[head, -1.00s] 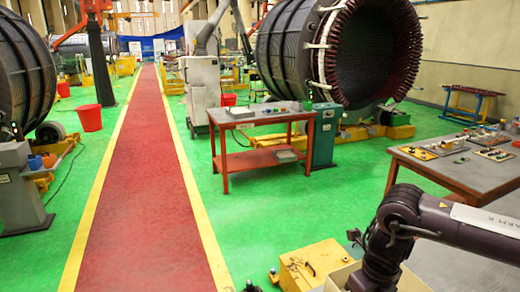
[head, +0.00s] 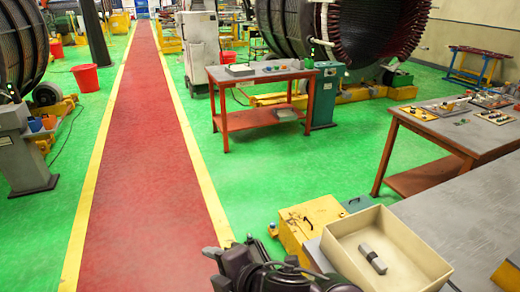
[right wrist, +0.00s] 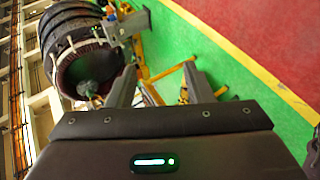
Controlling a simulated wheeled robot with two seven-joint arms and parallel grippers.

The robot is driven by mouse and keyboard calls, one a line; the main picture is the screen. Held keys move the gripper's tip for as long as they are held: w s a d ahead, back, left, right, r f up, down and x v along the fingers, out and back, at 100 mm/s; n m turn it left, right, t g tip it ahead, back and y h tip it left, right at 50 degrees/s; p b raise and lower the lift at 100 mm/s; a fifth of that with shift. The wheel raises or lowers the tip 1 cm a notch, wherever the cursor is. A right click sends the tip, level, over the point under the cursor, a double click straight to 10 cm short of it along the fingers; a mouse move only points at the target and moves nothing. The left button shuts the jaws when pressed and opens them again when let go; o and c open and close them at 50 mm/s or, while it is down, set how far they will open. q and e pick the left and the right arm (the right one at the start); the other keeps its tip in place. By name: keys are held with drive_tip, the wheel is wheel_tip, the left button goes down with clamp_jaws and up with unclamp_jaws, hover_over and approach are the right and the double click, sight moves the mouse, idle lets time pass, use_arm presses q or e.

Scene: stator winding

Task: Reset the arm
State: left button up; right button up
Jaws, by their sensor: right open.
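My right arm comes in at the bottom edge of the head view, with the dark right gripper (head: 222,258) low over the edge of the walkway. In the right wrist view the right gripper (right wrist: 162,88) has its two fingers apart, with only distant floor and equipment between them. It holds nothing. My left arm and gripper are not in view.
A cream bin (head: 385,250) with a small grey part (head: 373,258) stands right of my arm, beside a yellow box (head: 310,222). A grey table (head: 470,225) is at right. A red workbench (head: 262,85) stands farther off. The red walkway (head: 150,150) is clear.

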drive_tip(key=d+f+m+h, duration=0.3)
drive_tip(key=d+m, duration=0.4)
drive_tip(key=d, duration=0.1)
drive_tip(key=d+f+m+h, duration=0.2)
drive_tip(key=d+m+h, duration=0.1)
drive_tip(key=d+m, duration=0.45)
drive_tip(key=s+d+f+m+g+h, duration=0.1)
drive_tip(key=s+d+f+m+g, duration=0.1)
drive_tip(key=s+d+f+m, duration=0.3)
drive_tip(key=s+d+f+m+g+h, duration=0.2)
drive_tip(key=s+d+m+g, duration=0.15)
drive_tip(key=s+d, duration=0.4)
drive_tip(key=s+f+b+x, duration=0.1)
drive_tip(key=s+b+x, duration=0.25)
drive_tip(key=x, duration=1.25)
drive_tip(key=s+f+b+x, duration=0.15)
drive_tip(key=s+x, duration=0.25)
drive_tip(key=x, duration=1.3)
drive_tip(key=s+d+f+b, duration=0.2)
drive_tip(key=s+f, duration=0.8)
drive_tip(key=f, duration=0.2)
drive_tip(key=s+d+f+g+b, duration=0.1)
drive_tip(key=s+f+b, duration=0.2)
drive_tip(key=s+f, duration=0.6)
wheel_tip(320, 180, down, 3)
drive_tip(key=shift+s+d+r, duration=0.1)
drive_tip(key=shift+s+d, duration=0.25)
drive_tip(key=shift+s, duration=0.05)
drive_tip(key=shift+g, duration=0.25)
